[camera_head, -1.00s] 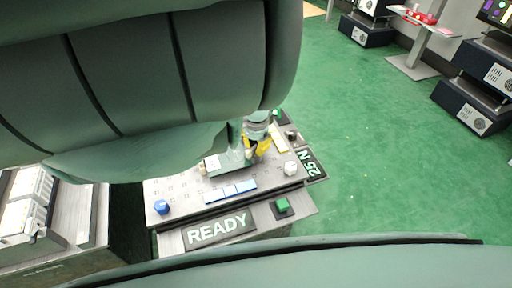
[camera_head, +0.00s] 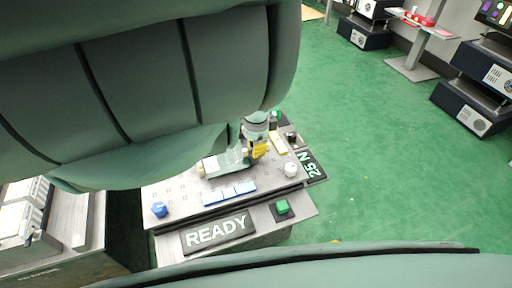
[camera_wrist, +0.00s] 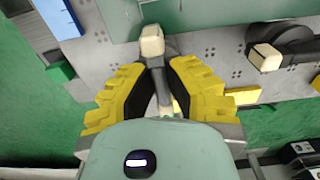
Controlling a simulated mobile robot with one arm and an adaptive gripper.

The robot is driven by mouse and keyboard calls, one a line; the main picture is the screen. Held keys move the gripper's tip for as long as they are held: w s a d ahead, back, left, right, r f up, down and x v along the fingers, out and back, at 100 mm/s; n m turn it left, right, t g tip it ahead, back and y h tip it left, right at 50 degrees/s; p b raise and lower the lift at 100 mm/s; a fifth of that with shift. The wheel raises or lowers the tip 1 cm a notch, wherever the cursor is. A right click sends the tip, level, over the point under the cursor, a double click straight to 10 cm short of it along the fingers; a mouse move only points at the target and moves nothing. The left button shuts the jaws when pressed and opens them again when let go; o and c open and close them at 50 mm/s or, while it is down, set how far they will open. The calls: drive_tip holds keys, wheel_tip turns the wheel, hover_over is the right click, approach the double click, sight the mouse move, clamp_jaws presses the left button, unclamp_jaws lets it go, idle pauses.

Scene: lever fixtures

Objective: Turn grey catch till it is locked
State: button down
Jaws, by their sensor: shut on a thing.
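The grey catch (camera_wrist: 157,75) is a slim grey lever with a cream block at its tip, seen in the wrist view. It runs down between the yellow ridged fingers of my gripper (camera_wrist: 153,88), which are shut on it. The cream tip sticks out past the fingers, close to the edge of a pale green block (camera_wrist: 200,12). In the head view my gripper (camera_head: 258,150) is small, over the right half of the grey panel (camera_head: 180,205). The catch's pivot is hidden by my gripper, and I cannot tell its exact angle.
A second cream-tipped lever (camera_wrist: 265,57) with a dark hub lies to the right in the wrist view. Green floor is open at the right.

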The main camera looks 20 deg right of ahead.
drive_tip(key=c, duration=1)
unclamp_jaws()
wheel_tip(320, 180, up, 9)
drive_tip(key=shift+r, duration=1.5)
drive_tip(key=shift+d, duration=0.1)
